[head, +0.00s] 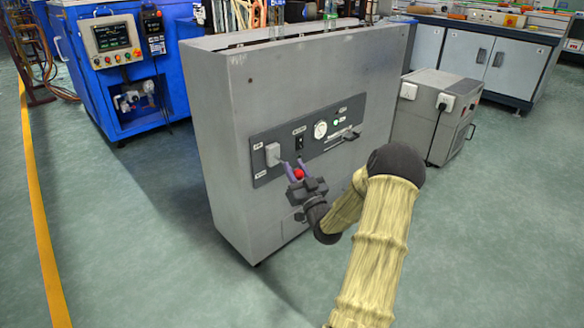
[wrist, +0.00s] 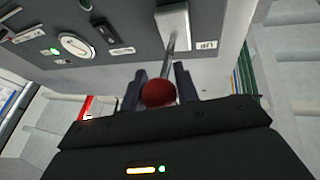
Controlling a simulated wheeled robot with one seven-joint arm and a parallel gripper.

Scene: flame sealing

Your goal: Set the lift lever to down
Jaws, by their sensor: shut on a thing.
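The lift lever is a thin metal rod with a red ball knob (head: 298,174). It comes out of a pale plate (head: 273,154) at the left end of the dark control panel on the grey cabinet. In the wrist view the rod runs from the plate (wrist: 173,20) to the red knob (wrist: 158,93). My gripper (head: 296,169) is at the panel's lower left, with its two dark fingers on either side of the knob, shut on it. In the head view the knob is below and right of the plate.
The control panel also has a black switch (head: 299,139), a round gauge (head: 320,129), a green light (head: 336,121) and a dark handle (head: 351,134). A smaller grey unit (head: 440,116) stands right of the cabinet. A blue machine (head: 117,60) stands behind left. The floor at left is clear.

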